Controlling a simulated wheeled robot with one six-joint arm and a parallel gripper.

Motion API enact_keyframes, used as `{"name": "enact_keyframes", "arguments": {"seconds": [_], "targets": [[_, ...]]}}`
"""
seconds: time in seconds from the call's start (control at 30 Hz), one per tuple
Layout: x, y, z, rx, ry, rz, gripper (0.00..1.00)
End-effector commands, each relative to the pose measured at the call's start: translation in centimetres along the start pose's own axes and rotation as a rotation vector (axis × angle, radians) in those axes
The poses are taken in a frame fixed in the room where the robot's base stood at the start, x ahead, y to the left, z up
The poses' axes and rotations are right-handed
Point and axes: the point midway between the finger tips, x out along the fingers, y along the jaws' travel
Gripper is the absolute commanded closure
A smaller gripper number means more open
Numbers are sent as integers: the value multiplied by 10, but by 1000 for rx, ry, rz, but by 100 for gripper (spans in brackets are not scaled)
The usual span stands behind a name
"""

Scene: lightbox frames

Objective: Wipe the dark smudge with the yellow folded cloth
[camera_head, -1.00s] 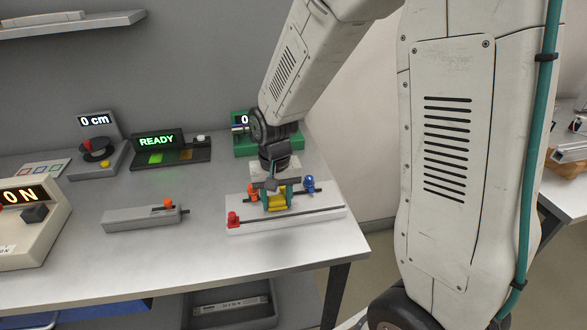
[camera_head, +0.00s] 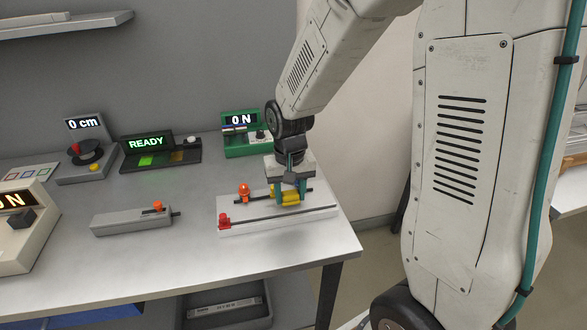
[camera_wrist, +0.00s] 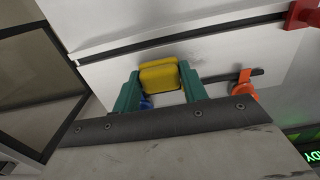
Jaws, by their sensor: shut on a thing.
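My gripper (camera_head: 289,194) is shut on the yellow folded cloth (camera_head: 291,199), which sits between its teal fingers. It is over the right half of a white board (camera_head: 240,227) near the table's right edge. In the wrist view, the cloth (camera_wrist: 159,76) shows between the fingertips, close to a long dark slot in the board. I cannot tell whether the cloth touches the board.
The board carries a red knob (camera_head: 224,220), an orange knob (camera_head: 244,193) and a blue knob (camera_wrist: 146,102) partly hidden by my gripper. A grey slider box (camera_head: 130,219) stands left. A green "0 N" device (camera_head: 243,142) stands behind.

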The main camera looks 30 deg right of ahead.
Motion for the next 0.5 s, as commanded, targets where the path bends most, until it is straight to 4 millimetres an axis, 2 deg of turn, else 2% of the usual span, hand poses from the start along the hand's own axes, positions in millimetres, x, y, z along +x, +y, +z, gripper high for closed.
{"name": "enact_keyframes", "arguments": {"seconds": [0.03,0.5], "targets": [[-16,-1,-2,0,11,-3,82],[-55,0,-1,1,6,-2,82]]}}
